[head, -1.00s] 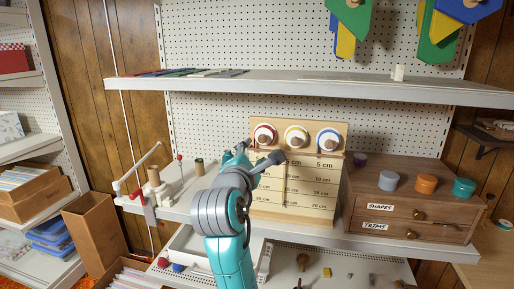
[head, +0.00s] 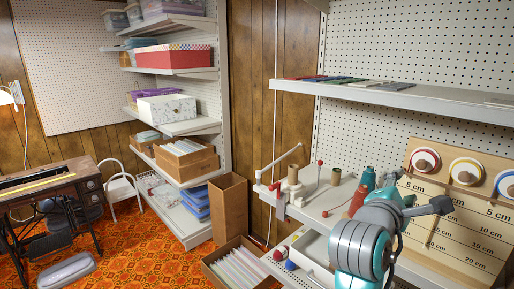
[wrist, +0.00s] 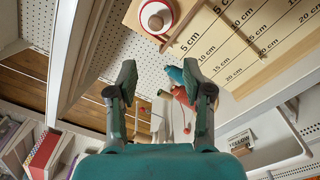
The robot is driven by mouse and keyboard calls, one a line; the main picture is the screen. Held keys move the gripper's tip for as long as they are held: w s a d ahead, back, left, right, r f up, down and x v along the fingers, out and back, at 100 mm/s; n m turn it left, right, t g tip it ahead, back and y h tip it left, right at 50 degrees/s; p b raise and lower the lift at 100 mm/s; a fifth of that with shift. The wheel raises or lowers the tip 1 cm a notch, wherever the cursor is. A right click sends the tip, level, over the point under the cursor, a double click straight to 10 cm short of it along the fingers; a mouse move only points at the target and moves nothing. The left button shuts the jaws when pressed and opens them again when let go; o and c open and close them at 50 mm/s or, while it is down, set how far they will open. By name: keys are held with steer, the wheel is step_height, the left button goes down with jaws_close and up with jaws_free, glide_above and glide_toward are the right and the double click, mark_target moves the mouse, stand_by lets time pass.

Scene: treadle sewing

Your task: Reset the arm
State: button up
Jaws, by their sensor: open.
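My gripper (wrist: 165,88) shows in the wrist view with its two dark green fingers spread apart and nothing held between them. Beyond the right finger are a teal thread cone (wrist: 176,75) and a red one (wrist: 184,97), apart from the gripper as far as I can tell. In the head view my teal and grey arm is at the lower right, in front of the measuring board (head: 455,222). The teal cone (head: 368,178) and red cone (head: 357,201) stand just behind the arm, partly hidden. The fingertips are hard to make out there.
A shelf (head: 400,96) overhangs the work ledge. A winder-like stand (head: 293,176) is left of the arm. Patterned floor (head: 140,245) lies open between.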

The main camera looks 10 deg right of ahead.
steer(key=s+a+f+t+y, duration=0.1)
steer(key=s+a+f+y, duration=0.15)
steer(key=f, duration=0.55)
steer(key=s+a+f+t+y, duration=0.1)
steer(key=a+f+t+y, duration=0.15)
steer(key=f, duration=0.65)
steer(key=s+a+f+t+y, duration=0.1)
steer(key=s+a+f+y, duration=0.15)
steer(key=f, duration=0.55)
steer(key=s+a+f+m+y, duration=0.4)
steer(key=s+a+f, duration=0.2)
steer(key=s+f, duration=0.6)
steer(key=s+a+r+m+g+y, duration=0.1)
steer(key=s+m, duration=1)
steer(key=s, duration=1.4)
steer(key=shift+s+a+y, duration=0.2)
steer(key=shift+a+y, duration=0.55)
steer(key=shift+a, duration=0.45)
